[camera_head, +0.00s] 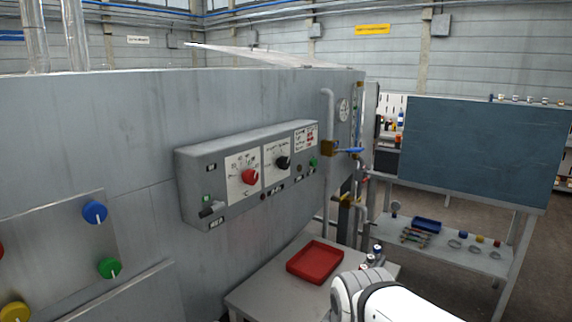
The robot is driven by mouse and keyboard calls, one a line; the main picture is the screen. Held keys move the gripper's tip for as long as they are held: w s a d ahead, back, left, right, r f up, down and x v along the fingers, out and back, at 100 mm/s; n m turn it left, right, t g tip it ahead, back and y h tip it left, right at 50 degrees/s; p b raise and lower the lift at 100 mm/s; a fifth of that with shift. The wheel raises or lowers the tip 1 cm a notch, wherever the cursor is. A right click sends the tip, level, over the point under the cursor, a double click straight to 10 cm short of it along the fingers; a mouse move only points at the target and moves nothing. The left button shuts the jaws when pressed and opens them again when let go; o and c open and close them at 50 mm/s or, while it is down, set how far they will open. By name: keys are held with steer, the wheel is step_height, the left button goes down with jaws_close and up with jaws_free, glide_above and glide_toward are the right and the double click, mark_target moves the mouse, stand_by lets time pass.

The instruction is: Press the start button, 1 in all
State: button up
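A grey control box (192,168) is mounted on the large grey metal wall. It carries a red knob (250,176) and a black knob (283,162) on white dial plates. A small green button (313,162) sits near its right end, with a small dark button (299,168) beside it. A switch (210,211) with a small green light above it is at the box's left end. The labels are too small to read, so I cannot tell which is marked start. My white arm shows at the bottom, well below the box; my gripper is not in view.
A red tray (315,262) lies on a grey table (262,292) below the box. Pipes with a blue-handled valve (348,150) stand just right of the box. Blue, green and yellow knobs are on a panel (60,245) at left. The space before the box looks clear.

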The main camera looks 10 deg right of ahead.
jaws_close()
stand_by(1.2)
